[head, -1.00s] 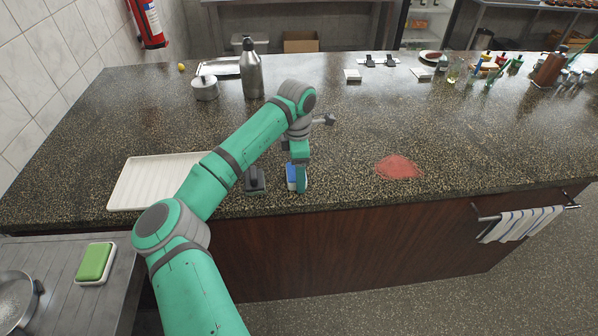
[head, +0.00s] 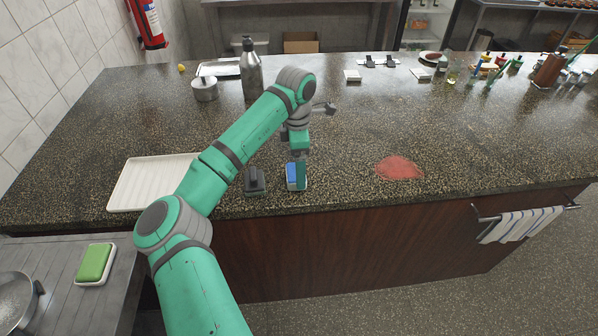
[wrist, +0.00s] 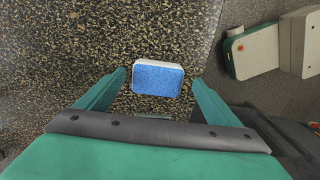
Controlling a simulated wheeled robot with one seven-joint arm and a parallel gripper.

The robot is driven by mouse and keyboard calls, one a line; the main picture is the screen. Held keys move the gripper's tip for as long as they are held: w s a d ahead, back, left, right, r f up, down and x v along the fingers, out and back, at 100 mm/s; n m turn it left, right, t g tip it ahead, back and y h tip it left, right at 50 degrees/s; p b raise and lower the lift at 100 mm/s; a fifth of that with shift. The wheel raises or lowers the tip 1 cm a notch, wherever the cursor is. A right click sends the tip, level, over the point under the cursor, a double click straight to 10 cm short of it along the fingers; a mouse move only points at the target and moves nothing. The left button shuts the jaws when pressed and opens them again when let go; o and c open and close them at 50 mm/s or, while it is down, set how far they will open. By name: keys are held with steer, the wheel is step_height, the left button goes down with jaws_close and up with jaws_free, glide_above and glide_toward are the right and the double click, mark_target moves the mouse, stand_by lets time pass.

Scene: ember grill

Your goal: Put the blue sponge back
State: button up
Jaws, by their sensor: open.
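The blue sponge (head: 292,175) lies on the speckled counter near its front edge, with a pale layer or base along its edge. In the wrist view the sponge (wrist: 157,79) shows its blue face, with its white edge on the far side. My gripper (head: 301,168) is above it, pointing down. In the wrist view its two green fingers are apart, one on each side of the sponge, with visible gaps. The gripper is open and empty. In the head view a finger partly hides the sponge's right side.
A dark grey handled block (head: 255,181) stands just left of the sponge. A white ribbed tray (head: 135,185) is farther left. A red powdery patch (head: 399,167) lies to the right. A green sponge (head: 95,263) sits on the lower side table. A steel bottle (head: 251,72) stands behind my arm.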

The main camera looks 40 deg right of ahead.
step_height(320, 180, up, 9)
steer(key=shift+f, duration=0.2)
stand_by(0.6)
